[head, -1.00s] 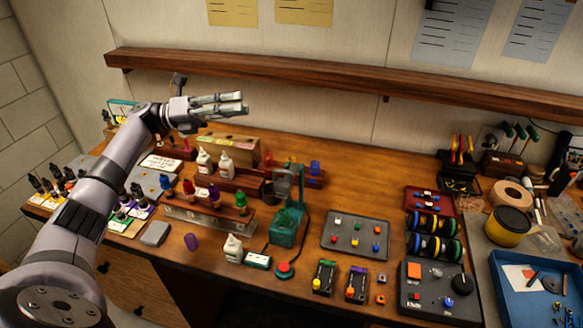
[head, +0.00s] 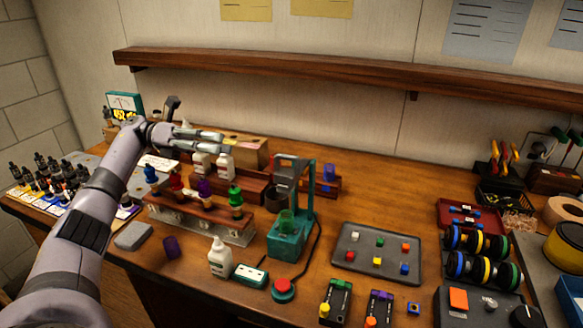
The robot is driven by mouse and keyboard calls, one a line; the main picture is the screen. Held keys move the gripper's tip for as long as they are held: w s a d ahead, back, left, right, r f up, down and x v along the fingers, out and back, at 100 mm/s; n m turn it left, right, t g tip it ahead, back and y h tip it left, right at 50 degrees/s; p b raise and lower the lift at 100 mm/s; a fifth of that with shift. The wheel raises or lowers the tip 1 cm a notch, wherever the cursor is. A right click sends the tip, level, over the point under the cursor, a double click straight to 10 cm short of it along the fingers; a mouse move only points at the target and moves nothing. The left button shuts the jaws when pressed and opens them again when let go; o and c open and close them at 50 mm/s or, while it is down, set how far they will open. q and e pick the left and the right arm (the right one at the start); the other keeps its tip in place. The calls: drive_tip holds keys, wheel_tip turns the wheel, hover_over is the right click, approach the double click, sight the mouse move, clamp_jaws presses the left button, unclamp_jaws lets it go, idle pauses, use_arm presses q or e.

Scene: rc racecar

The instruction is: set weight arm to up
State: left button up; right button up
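A dark post with a tilted head (head: 172,106) shows behind my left wrist. My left gripper (head: 221,140) points right, above and in front of the white bottles and left of the teal stand. Its two fingers appear close together, seen from the side, with nothing clearly between them. My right gripper is out of view.
A rack of coloured bottles (head: 202,222) and a white bottle (head: 220,259) stand left of the teal stand. A red button (head: 283,287) is in front. A grey tray (head: 375,252) with coloured blocks lies right. The shelf (head: 350,72) runs along the wall above.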

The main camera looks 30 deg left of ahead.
sight(289, 158)
use_arm(q)
drive_tip(key=p+x, duration=0.3)
drive_tip(key=x, duration=0.5)
drive_tip(key=p+x, duration=0.2)
drive_tip(key=x, duration=0.5)
drive_tip(key=shift+d+r+p, duration=0.2)
drive_tip(key=shift+d+p, duration=0.2)
drive_tip(key=shift+w+d+f, duration=0.1)
drive_tip(key=shift+w+d, duration=0.05)
drive_tip(key=shift+d, duration=0.4)
drive_tip(key=shift+c, duration=0.4)
drive_tip(key=shift+w, duration=0.1)
clamp_jaws()
